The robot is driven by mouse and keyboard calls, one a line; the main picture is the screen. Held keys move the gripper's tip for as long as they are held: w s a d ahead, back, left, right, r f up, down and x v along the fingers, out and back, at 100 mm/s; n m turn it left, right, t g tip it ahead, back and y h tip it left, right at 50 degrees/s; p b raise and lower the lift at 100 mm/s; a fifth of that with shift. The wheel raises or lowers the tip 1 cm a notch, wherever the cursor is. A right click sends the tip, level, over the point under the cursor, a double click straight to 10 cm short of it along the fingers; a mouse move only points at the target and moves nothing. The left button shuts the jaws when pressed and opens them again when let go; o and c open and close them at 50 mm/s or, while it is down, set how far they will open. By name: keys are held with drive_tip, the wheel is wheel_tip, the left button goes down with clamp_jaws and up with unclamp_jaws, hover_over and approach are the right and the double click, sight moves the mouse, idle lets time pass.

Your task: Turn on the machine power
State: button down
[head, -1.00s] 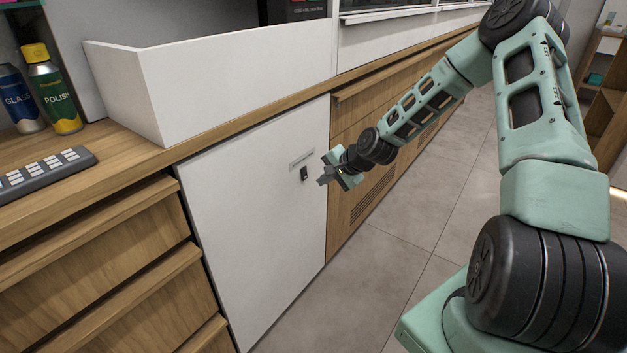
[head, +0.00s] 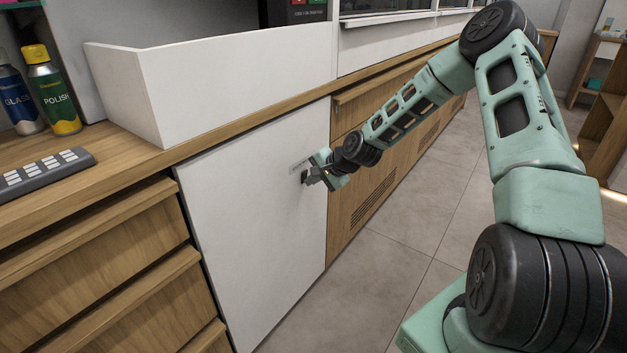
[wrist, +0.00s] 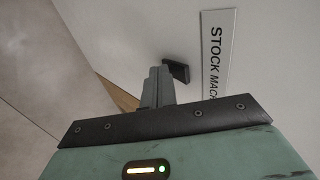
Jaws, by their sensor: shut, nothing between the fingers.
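A small black switch (head: 304,177) sits on the white cabinet front, below a label strip (head: 298,164). In the wrist view the switch (wrist: 177,71) shows as a dark block beside the label (wrist: 217,72), which reads "STOCK MACH" before it is cut off. My gripper (head: 309,178) is shut and empty, its fingertips at the switch. In the wrist view the shut fingers (wrist: 158,80) stand right next to the switch; I cannot tell whether they touch it. The switch's position, on or off, cannot be made out.
The white panel (head: 250,230) is flat and clear around the switch. Wooden drawers (head: 110,265) stand to its left and a wooden cabinet with a vent (head: 372,200) to its right. The floor (head: 400,270) is clear.

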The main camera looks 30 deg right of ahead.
drive_tip(key=shift+r, duration=0.1)
drive_tip(key=shift+r+p, duration=0.7)
drive_tip(key=shift+p, duration=0.1)
